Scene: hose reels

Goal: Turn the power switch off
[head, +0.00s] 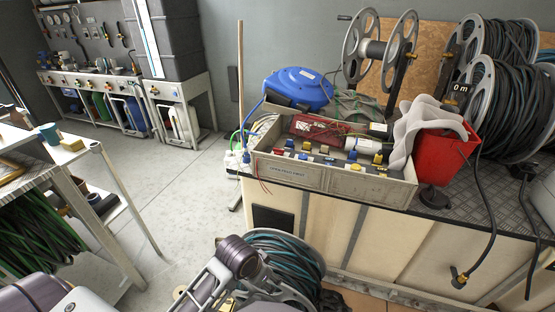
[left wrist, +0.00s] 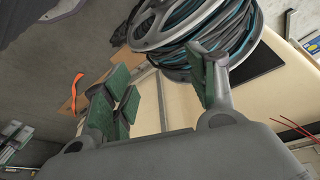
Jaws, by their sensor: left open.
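I cannot make out the power switch for certain. White plug-like electrical pieces (head: 237,160) with green and blue leads sit at the bench's left corner, too small to show a switch or its position. My left gripper (left wrist: 165,92) is open and empty in the left wrist view, its green-padded fingers spread apart beside the bench's pale side. In the head view my grey arm parts are low in the middle, below and apart from the plugs; the fingers are unclear there. My right gripper is in neither view.
A grey crate (head: 335,180) of fittings stands on the bench, with thin red wires (head: 265,187) hanging from it. A blue reel (head: 298,88) and red bin (head: 437,150) stand nearby. A hose reel (left wrist: 195,25) is near my gripper. Open floor (head: 175,185) lies left.

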